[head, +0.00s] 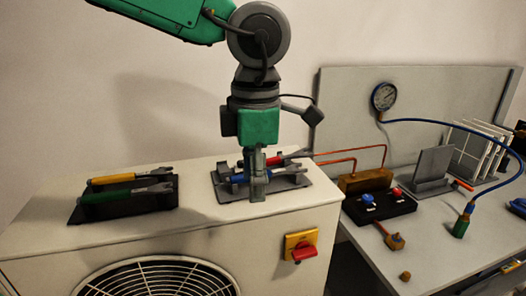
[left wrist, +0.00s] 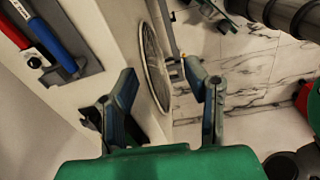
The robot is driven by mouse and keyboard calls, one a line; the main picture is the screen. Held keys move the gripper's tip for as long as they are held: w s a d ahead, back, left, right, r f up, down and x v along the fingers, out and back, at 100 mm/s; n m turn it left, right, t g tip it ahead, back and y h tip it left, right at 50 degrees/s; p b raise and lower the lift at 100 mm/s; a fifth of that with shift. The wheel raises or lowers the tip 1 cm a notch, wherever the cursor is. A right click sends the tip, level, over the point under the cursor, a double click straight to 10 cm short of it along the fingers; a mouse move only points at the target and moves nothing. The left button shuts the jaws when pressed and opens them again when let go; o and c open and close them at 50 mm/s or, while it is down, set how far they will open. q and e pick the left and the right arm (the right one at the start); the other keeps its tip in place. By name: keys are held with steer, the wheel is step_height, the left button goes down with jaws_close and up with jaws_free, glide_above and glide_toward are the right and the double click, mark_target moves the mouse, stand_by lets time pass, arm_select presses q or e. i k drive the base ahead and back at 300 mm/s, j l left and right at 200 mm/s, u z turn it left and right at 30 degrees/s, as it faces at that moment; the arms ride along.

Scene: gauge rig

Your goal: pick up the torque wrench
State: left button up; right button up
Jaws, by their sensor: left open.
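Several wrench-like tools lie in two dark holders on top of the white fan unit; I cannot tell which is the torque wrench. In the head view, a blue-handled tool (head: 237,178) and a red-handled tool (head: 275,160) lie in the nearer-to-middle holder (head: 290,186). A yellow-handled tool (head: 112,179) and a green-handled tool (head: 105,197) lie in the left holder (head: 150,203). My left gripper (head: 258,190) points down, overlapping the middle holder. In the left wrist view it (left wrist: 163,80) is open and empty, with the blue handle (left wrist: 52,42) and red handle (left wrist: 14,30) off to the left.
The white unit (head: 170,235) has a round fan grille and a red-and-yellow switch (head: 301,247) in front. On the right, a bench (head: 440,255) carries a black valve block (head: 378,208), copper pipes, a gauge (head: 384,96) and a blue hose (head: 470,128). The unit's top between the holders is clear.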

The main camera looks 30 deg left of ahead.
mark_target(300, 153)
steer(key=i+j, duration=0.7)
steer(key=i, duration=0.1)
